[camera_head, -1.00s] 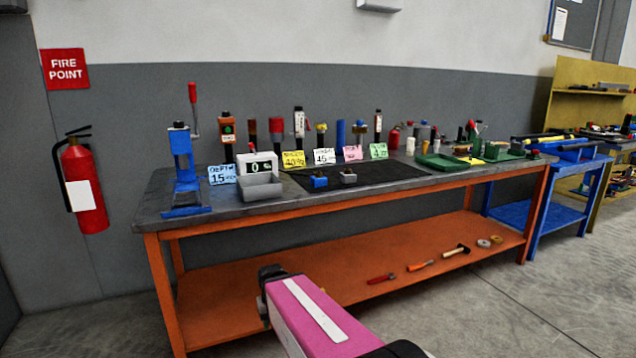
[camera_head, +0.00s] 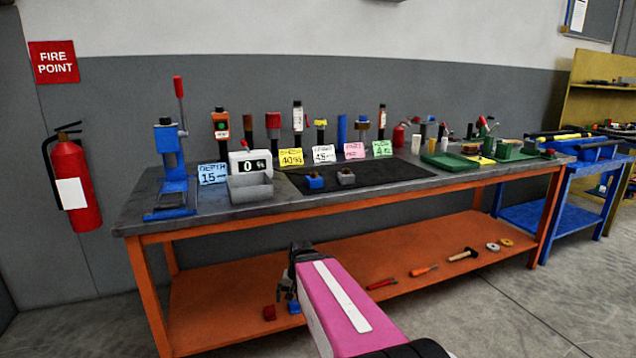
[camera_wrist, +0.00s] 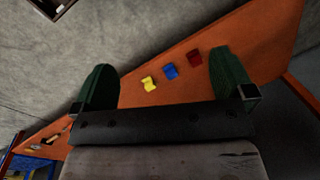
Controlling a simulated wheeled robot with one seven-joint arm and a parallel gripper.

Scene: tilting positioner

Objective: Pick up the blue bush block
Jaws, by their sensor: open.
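A blue block with a dark round top (camera_head: 314,181) sits on the black mat on the bench top, left of a similar grey block (camera_head: 346,177). Another small blue block (camera_head: 294,307) lies on the orange lower shelf beside a red block (camera_head: 269,313). In the wrist view this shelf blue block (camera_wrist: 171,72) lies between a yellow block (camera_wrist: 149,84) and the red one. I cannot tell from the pictures which blue block is the bush block. My gripper (camera_wrist: 165,70) is open and empty, its green fingers apart above the shelf blocks. The head view partly hides it behind my arm.
The orange lower shelf (camera_head: 215,295) lies under the bench top, with hand tools (camera_head: 424,271) to the right. The mat's front is mostly clear.

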